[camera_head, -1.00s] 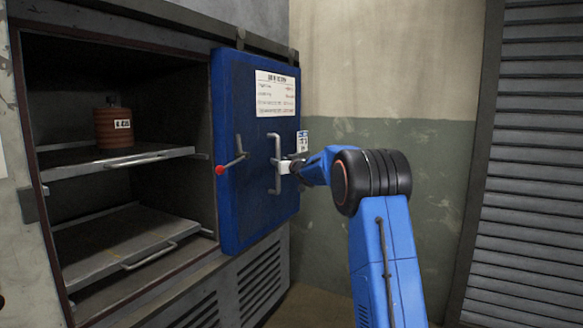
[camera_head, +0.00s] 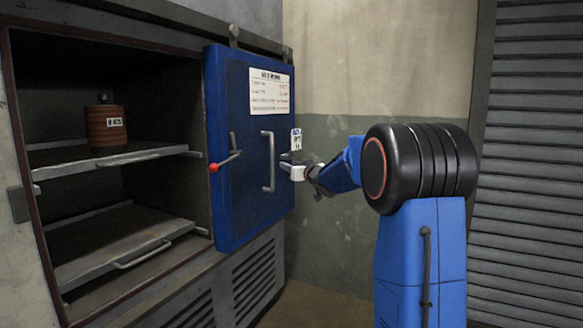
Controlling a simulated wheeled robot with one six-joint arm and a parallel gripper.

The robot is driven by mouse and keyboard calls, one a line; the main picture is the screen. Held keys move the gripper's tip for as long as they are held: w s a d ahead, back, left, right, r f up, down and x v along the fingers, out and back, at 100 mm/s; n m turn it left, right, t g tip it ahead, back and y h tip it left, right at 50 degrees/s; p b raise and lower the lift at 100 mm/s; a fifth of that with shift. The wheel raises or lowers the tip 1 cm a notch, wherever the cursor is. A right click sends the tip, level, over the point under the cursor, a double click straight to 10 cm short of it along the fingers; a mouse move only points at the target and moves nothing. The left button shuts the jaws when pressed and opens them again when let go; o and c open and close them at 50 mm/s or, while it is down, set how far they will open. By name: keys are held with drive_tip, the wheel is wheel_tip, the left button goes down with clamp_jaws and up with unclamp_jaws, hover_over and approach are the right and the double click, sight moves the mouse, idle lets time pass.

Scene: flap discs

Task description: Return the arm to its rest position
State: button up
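My gripper (camera_head: 291,170) is at the end of my blue arm, to the right of the grey vertical handle (camera_head: 268,161) on the blue door (camera_head: 240,205). It appears clear of the handle, with nothing seen between its fingers. The fingers are small in this view, and I cannot tell how far apart they are. My arm is bent, with a large black joint at the right and the forearm pointing left toward the door. The blue door stands open at the right side of the cabinet.
The cabinet has an upper shelf (camera_head: 60,169) with a reddish-brown stack of discs (camera_head: 106,128), and a lower shelf (camera_head: 115,246). A red-tipped lever (camera_head: 226,160) sticks out from the door. A wall (camera_head: 400,60) stands behind, and a slatted shutter (camera_head: 530,200) is at the right.

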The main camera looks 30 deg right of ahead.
drive_tip(key=shift+s, duration=0.15)
idle(0.4)
drive_tip(key=s+a+f+m+g+h, duration=0.15)
drive_tip(key=s+a, duration=0.25)
drive_tip(key=s, duration=0.7)
drive_tip(key=s+a+f+m+g+h, duration=0.1)
drive_tip(key=s+a+f+g+h, duration=0.2)
drive_tip(key=s, duration=0.7)
drive_tip(key=s+a+f+g+y, duration=0.1)
drive_tip(key=s+a+f+g, duration=0.2)
drive_tip(key=s, duration=0.9)
drive_tip(key=s+a+f+n+g+y, duration=0.1)
drive_tip(key=s+a+f+g, duration=0.1)
drive_tip(key=s+a+f, duration=0.4)
drive_tip(key=s+a+f+n+g+y, duration=0.1)
drive_tip(key=s+a+f, duration=0.4)
drive_tip(key=s+f, duration=0.6)
drive_tip(key=s+g+y, duration=0.1)
drive_tip(key=s+g, duration=0.1)
drive_tip(key=s, duration=0.7)
drive_tip(key=shift+f+g, duration=0.25)
drive_tip(key=shift+g, duration=0.1)
